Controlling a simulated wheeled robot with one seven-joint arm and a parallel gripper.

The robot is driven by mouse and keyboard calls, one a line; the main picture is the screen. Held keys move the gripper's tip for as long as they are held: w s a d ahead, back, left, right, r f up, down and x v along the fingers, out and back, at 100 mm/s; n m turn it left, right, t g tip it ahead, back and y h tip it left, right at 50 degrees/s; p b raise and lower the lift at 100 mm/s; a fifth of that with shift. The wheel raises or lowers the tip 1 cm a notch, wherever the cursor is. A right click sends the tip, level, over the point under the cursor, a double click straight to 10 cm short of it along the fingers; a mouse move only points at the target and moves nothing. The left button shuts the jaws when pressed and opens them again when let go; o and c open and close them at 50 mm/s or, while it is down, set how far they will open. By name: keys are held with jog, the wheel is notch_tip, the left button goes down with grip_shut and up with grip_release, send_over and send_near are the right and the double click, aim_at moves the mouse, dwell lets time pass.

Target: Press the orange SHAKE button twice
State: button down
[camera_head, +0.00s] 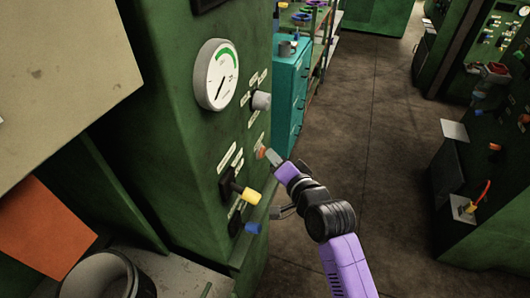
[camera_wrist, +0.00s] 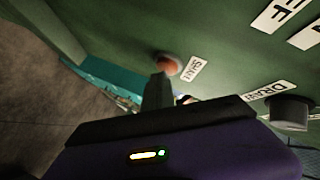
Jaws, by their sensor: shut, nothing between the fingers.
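The orange SHAKE button (camera_head: 260,153) sits on the green machine panel, below the grey knob. It also shows in the wrist view as a round orange cap (camera_wrist: 167,66), with its white SHAKE label (camera_wrist: 194,68) beside it. My gripper (camera_head: 272,157) is shut and empty, its tip right in front of the button. In the wrist view the closed fingers (camera_wrist: 160,82) reach up to the button's lower edge. I cannot tell whether they touch it or whether the button is pushed in.
The panel carries a gauge (camera_head: 217,75), a grey knob (camera_head: 261,100), a yellow-handled lever (camera_head: 246,193) and a blue knob (camera_head: 253,228) close to my arm. A teal cabinet (camera_head: 290,95) stands behind. The floor (camera_head: 370,130) to the right is clear.

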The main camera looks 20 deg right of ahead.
jog(key=shift+s, duration=0.1)
jog(key=shift+s+d, duration=0.4)
jog(key=shift+d, duration=0.15)
jog(key=s+d, duration=0.1)
jog(key=d, duration=0.1)
jog(key=s+d+b, duration=0.1)
jog(key=s+d, duration=0.1)
dwell(0.4)
dwell(0.7)
